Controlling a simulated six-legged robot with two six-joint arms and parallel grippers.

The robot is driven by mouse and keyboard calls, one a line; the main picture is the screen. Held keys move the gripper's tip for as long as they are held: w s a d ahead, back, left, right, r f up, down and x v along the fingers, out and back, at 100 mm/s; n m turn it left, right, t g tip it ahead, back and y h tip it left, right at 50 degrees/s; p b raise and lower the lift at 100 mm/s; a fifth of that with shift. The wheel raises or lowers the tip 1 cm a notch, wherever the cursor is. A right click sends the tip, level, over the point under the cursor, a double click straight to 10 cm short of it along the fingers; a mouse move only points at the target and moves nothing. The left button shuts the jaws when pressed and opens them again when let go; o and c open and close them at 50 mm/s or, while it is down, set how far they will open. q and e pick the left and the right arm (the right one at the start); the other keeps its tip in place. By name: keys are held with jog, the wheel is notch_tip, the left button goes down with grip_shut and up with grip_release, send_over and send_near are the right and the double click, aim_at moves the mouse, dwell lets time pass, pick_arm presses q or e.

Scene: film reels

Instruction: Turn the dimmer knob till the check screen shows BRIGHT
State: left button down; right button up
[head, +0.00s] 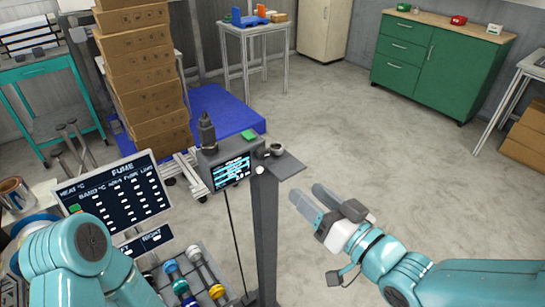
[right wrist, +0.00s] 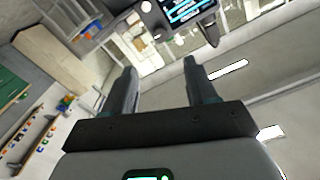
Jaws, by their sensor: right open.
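The check screen (head: 232,171) is a small dark display with cyan lines on the front of a grey box on a dark post. Its text is too small to read. A round dark knob (head: 273,150) and a small white knob (head: 259,169) sit at the box's right; I cannot tell which is the dimmer. My right gripper (head: 304,192) is open and empty, right of and below the knobs, apart from them. In the right wrist view the open fingers (right wrist: 160,68) point toward the screen (right wrist: 190,10) and a pale knob (right wrist: 158,34). My left gripper is out of view.
A dark menu board (head: 115,190) stands left of the post. A tall stack of brown boxes (head: 140,75) and a blue pallet (head: 222,110) are behind. A green cabinet (head: 440,65) is at the back right. The floor right of the post is clear.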

aim_at(265, 155)
jog(key=p+x, duration=0.2)
jog(key=x, duration=1)
jog(key=shift+w+a, duration=0.1)
jog(key=shift+w, duration=0.05)
jog(key=shift+w+a+p, duration=0.15)
jog(key=shift+a+p, duration=0.05)
jog(key=shift+p, duration=0.1)
jog(key=shift+w, duration=0.15)
jog(key=c, duration=1.1)
